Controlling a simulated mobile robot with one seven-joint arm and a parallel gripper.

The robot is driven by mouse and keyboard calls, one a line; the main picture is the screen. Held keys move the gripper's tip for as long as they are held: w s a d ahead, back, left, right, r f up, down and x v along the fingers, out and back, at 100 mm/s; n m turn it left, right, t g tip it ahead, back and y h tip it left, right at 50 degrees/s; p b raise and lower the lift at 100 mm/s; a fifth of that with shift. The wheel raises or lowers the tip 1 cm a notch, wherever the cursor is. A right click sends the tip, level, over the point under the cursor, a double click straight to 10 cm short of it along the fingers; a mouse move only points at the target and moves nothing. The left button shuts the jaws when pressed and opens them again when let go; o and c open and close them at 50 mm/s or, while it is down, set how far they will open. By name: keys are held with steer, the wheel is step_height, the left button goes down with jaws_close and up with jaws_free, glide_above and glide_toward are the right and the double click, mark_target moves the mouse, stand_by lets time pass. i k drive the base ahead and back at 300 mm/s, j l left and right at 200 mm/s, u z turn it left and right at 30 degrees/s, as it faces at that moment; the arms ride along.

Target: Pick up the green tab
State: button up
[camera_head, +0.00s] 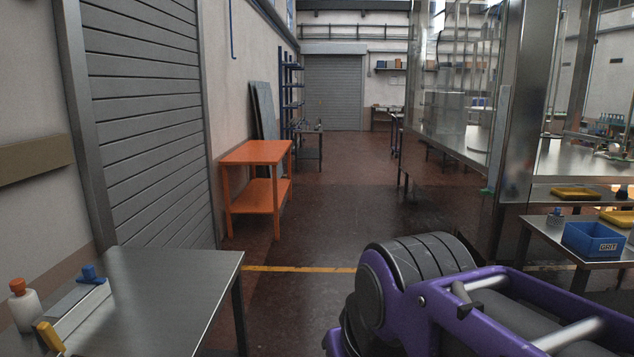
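A small green piece (487,191) shows on the lower corner of the clear-panelled metal enclosure, beside its upright post, right of the middle. It is too small to tell whether it is a tab. My arm's purple and grey links fill the lower right of the view. My gripper is not in view, so its state does not show.
A steel table (165,290) stands at the lower left with a white bottle (24,305). An orange table (256,153) stands against the left wall. A blue bin (592,240) and yellow trays (575,193) are at the right. The central aisle floor (345,210) is clear.

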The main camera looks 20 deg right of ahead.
mark_target(482, 192)
steer(key=z, duration=1.5)
steer(key=i+u, duration=0.35)
steer(key=i, duration=3.4)
steer(key=i+j+z, duration=0.1)
steer(key=i, duration=0.35)
steer(key=i+j+z, duration=0.1)
steer(key=i, duration=0.35)
steer(key=k+l+u, duration=0.2)
steer(key=k+j, duration=0.1)
